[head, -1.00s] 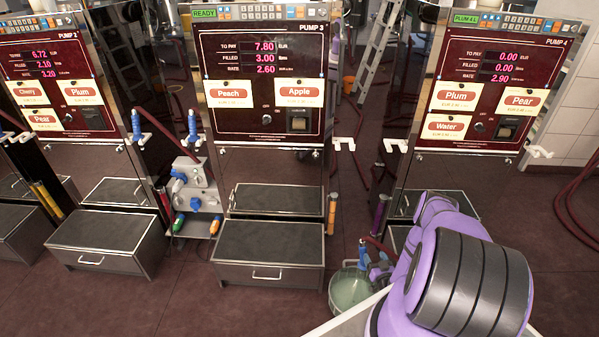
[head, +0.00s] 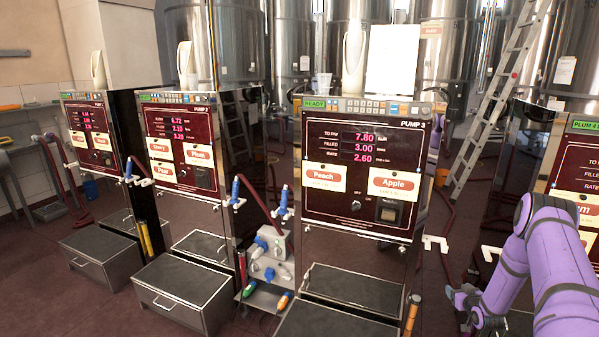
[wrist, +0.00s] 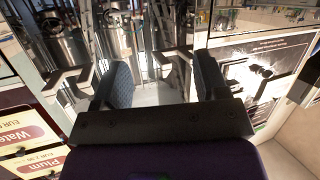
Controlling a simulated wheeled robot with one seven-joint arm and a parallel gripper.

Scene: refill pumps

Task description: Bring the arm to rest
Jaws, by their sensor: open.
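My purple arm (head: 560,255) is folded at the right of the head view, in front of the Pump 4 cabinet (head: 567,185). My gripper (head: 460,298) shows small and dark at its lower left end, between Pump 3 (head: 365,180) and Pump 4. In the wrist view my gripper (wrist: 163,82) has its two grey fingers apart, with nothing held between them. The tilted Water label (wrist: 22,138) and Plum label (wrist: 38,165) of Pump 4 show at the left of that view.
A ladder (head: 497,100) leans behind the pumps, before steel tanks (head: 455,60). A drawer step (head: 185,290) juts out at the foot of Pump 2. A nozzle holder (head: 270,265) stands between Pumps 2 and 3. Open floor (head: 50,290) lies at the front left.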

